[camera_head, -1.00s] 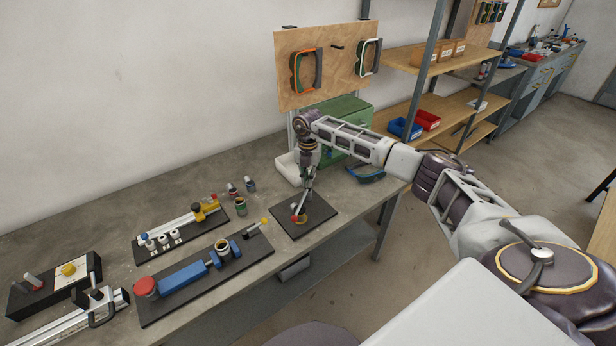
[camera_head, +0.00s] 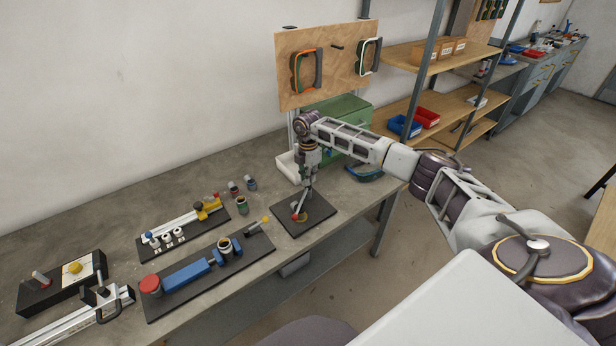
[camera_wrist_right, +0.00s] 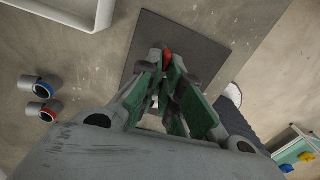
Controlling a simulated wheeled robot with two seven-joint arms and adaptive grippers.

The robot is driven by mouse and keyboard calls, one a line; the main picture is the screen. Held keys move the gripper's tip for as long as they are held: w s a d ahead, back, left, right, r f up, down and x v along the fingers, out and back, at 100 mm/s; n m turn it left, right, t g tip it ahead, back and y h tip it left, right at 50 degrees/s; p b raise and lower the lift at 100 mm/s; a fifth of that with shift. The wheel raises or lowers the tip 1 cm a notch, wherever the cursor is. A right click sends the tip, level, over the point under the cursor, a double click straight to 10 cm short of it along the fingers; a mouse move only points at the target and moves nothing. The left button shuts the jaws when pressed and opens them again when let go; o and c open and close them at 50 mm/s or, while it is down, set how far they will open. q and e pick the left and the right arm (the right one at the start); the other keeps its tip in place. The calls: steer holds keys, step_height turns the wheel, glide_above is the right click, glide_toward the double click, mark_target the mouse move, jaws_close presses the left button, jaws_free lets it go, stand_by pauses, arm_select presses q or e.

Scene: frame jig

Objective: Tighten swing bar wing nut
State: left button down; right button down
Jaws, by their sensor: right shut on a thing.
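A dark square plate (camera_head: 318,221) lies near the bench's front edge, with a round brownish base on it. A pale swing bar with a red end (camera_head: 295,217) slants over this base. My right gripper (camera_head: 308,189) points down onto the plate. In the right wrist view its green-padded fingers (camera_wrist_right: 160,103) are closed in on a small pale part, which I take to be the wing nut (camera_wrist_right: 155,101); it is mostly hidden by the fingers. The red end (camera_wrist_right: 167,57) shows just beyond the fingertips. The plate also shows there (camera_wrist_right: 205,45). My left gripper is out of view.
To the left stand a fixture with a blue block (camera_head: 185,276), another with a yellow part (camera_head: 207,208), and several small cups (camera_head: 242,204). Bare bench lies at the back left.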

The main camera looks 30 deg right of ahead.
steer(key=shift+w+r, duration=0.1)
steer(key=shift+r, duration=0.05)
steer(key=c, duration=1.6)
jaws_free()
step_height(320, 180, up, 12)
